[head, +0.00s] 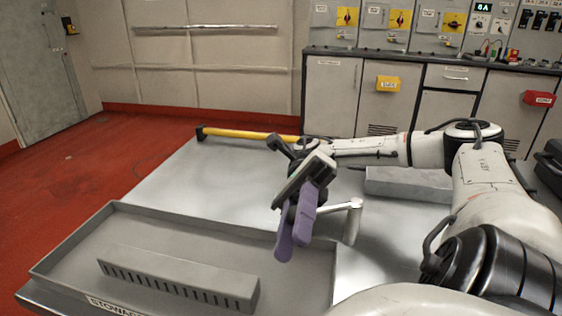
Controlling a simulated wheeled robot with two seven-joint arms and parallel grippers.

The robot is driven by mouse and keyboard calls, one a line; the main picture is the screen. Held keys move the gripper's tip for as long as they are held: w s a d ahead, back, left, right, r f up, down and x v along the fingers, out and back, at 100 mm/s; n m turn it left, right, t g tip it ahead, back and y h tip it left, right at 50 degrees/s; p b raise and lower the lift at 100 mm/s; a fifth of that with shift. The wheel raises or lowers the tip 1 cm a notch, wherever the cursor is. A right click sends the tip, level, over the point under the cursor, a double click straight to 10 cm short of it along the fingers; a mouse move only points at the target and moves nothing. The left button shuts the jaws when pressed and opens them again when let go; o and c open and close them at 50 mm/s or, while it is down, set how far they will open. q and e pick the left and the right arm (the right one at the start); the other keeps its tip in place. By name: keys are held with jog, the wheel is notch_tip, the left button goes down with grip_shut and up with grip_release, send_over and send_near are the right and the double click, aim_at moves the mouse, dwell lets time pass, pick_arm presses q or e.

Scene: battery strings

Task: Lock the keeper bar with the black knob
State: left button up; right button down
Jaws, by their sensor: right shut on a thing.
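My right gripper (293,238), with purple fingers, is over the middle of the table, pointing down. It is shut on a dark piece, which seems to be the black knob (288,213); the fingers hide most of it. A pale L-shaped bar (338,207) comes out from behind the fingers to the right and bends down as a short post. It may be the keeper bar; I cannot tell whether it joins the knob. My left gripper is not in view.
A grey tray (72,243) at the front left holds a long slotted grey block (178,279). A yellow bar (240,134) with a black end lies along the table's back edge. A grey block (408,184) lies under my right arm. The table (185,190) behind the tray is clear.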

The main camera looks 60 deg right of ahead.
jog(key=shift+s+a+f, duration=0.1)
jog(key=shift+s, duration=0.15)
jog(key=c, duration=1.5)
grip_release()
jog(key=shift+s+a, duration=0.1)
jog(key=shift+o, duration=0.2)
jog(key=shift+r, duration=0.35)
jog(key=o, duration=0.5)
jog(key=r, duration=0.2)
jog(key=r+p, duration=0.1)
jog(key=r, duration=0.3)
jog(key=shift+w, duration=0.25)
jog(key=shift+c, duration=0.2)
jog(key=r, duration=0.2)
jog(key=shift+s+r+p, duration=0.25)
jog(key=shift+r+p, duration=0.05)
jog(key=shift+r, duration=0.05)
jog(key=c, duration=0.5)
jog(key=shift+o, duration=0.2)
jog(key=shift+r, duration=0.45)
